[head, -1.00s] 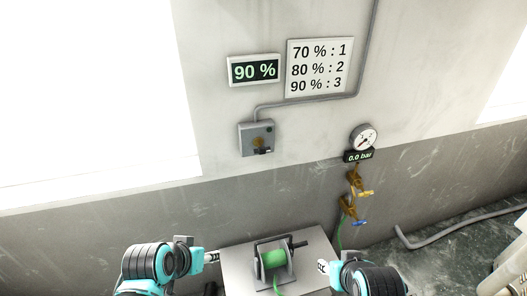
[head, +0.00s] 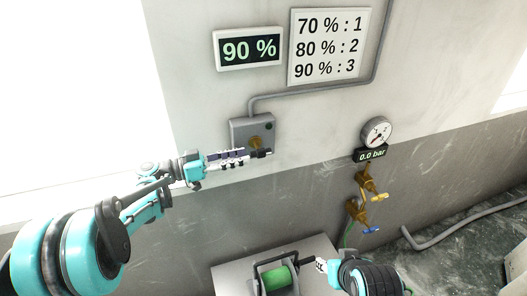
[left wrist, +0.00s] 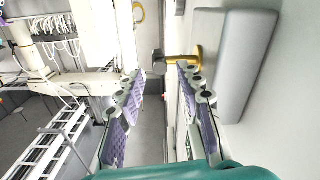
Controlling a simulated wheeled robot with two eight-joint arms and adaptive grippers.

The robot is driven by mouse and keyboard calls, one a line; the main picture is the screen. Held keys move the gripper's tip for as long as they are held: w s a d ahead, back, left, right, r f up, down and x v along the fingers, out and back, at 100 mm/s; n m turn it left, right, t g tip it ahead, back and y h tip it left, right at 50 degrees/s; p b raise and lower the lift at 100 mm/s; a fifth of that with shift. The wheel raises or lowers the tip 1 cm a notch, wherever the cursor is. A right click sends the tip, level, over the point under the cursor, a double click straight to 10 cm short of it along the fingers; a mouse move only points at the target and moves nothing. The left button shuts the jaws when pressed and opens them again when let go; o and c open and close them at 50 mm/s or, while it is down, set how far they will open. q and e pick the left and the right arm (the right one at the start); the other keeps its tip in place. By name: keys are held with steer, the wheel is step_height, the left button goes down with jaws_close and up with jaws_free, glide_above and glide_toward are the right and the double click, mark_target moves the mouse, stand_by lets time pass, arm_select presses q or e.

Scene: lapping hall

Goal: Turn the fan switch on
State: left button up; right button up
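The fan switch is a grey wall box (head: 253,132) with a brass stem (head: 255,142) and a dark handle (head: 262,154). My left gripper (head: 243,157) is at the box's lower left, its fingertips close to the handle. In the left wrist view the two fingers are apart, with a gap between them. The brass stem (left wrist: 182,61) and dark knob end (left wrist: 158,62) show at or just beyond the fingertips; I cannot tell whether they touch. My right gripper (head: 321,265) is low, beside the green reel (head: 277,279); its finger opening is unclear.
A display (head: 248,49) reads 90 %, beside a chart (head: 328,46) pairing 70, 80 and 90 % with 1, 2 and 3. A gauge (head: 376,133) with a 0.0 bar readout (head: 371,154) and brass valves (head: 366,183) are to the right. A conduit (head: 310,88) runs above the box.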

mark_target(262, 152)
arm_select(q)
steer(key=x, duration=0.7)
steer(key=shift+w+d, duration=0.15)
steer(key=shift+d, duration=0.15)
jaws_close()
